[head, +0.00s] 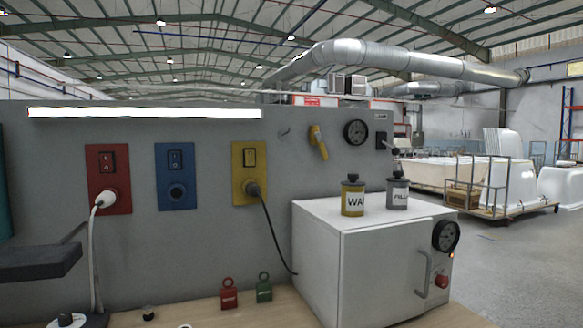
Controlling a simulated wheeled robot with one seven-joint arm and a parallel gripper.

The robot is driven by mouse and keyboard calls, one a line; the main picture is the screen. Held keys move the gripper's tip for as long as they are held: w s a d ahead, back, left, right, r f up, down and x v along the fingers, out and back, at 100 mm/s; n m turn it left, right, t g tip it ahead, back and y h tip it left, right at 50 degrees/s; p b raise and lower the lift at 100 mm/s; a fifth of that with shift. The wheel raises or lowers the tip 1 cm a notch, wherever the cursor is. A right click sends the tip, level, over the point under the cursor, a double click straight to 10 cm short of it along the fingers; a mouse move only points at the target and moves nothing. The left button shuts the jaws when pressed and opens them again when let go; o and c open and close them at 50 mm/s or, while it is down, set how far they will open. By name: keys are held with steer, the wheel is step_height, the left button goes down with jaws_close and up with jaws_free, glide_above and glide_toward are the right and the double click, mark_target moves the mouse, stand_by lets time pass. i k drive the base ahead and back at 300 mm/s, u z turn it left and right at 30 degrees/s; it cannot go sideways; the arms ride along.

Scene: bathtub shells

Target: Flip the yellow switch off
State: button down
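The yellow switch plate (238,176) is fixed to the grey panel, right of the blue plate. Its dark rocker switch (249,157) is in the upper half; its on or off position is too small to tell. A dark plug (252,188) sits in the socket below the rocker, and its black cable runs down to the right behind the white box. My gripper does not show in this view.
A red plate (122,200) with a white plug and a blue plate (177,150) are to the left. A white box (318,262) with two cans on top stands at the lower right. Red (228,298) and green (264,291) tags are below the yellow plate. A dark ledge-like object (40,262) juts in at left.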

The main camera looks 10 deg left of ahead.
mark_target(250, 155)
steer(key=z, duration=1.6)
steer(key=k, duration=1.15)
steer(key=u, duration=1.9)
steer(key=i, duration=1)
